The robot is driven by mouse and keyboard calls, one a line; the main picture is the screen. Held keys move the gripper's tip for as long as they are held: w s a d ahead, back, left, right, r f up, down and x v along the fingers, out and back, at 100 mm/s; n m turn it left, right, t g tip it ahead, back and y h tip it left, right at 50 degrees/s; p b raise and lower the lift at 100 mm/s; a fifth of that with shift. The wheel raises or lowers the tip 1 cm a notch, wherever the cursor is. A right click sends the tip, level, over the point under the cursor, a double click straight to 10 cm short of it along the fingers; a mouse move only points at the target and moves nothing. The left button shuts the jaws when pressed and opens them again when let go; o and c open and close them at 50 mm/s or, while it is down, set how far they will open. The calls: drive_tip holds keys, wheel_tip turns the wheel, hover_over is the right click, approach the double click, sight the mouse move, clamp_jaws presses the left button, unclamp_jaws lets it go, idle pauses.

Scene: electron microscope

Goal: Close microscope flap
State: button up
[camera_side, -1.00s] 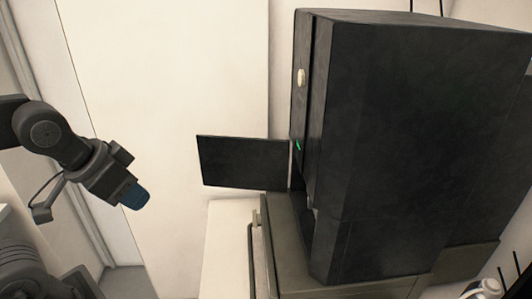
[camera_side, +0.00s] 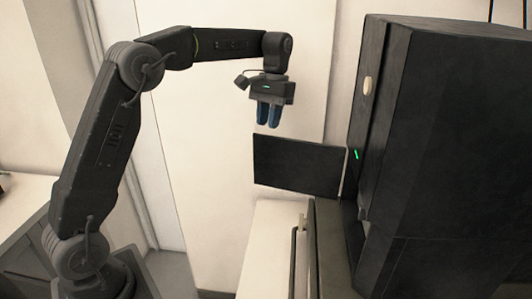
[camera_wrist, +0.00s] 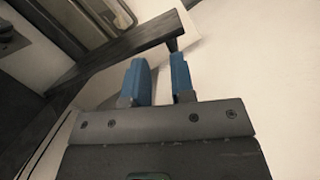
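The microscope flap (camera_side: 298,167) is a thin dark panel standing open. It sticks out to the left from the front of the tall black microscope (camera_side: 440,130). My gripper (camera_side: 269,124) points down, with its blue fingertips just above the flap's top edge in the side view. I cannot tell its exact depth relative to the panel. In the wrist view the two blue fingers (camera_wrist: 160,80) stand apart with nothing between them. A dark bar beyond the fingertips looks like the flap seen nearly edge-on (camera_wrist: 125,46).
A pale round knob (camera_side: 367,86) and a green light (camera_side: 356,155) sit on the microscope's front. A grey base unit with a rail (camera_side: 296,250) stands below the flap. A plain light wall is behind. The space left of the flap is free.

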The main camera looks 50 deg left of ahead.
sight(266, 153)
drive_tip(key=shift+n+g+h, duration=0.3)
drive_tip(key=shift+n+g, duration=0.1)
drive_tip(key=shift+g, duration=0.4)
drive_tip(key=shift+w+a+f, duration=0.1)
drive_tip(key=shift+a+f, duration=0.2)
drive_tip(key=shift+f, duration=1.55)
drive_tip(key=shift+w+a+f, duration=0.1)
drive_tip(key=shift+a+f, duration=0.15)
drive_tip(key=shift+f, duration=1.55)
drive_tip(key=shift+w+a+f, duration=0.1)
drive_tip(key=shift+a+f, duration=0.2)
drive_tip(key=shift+f, duration=1.55)
clamp_jaws()
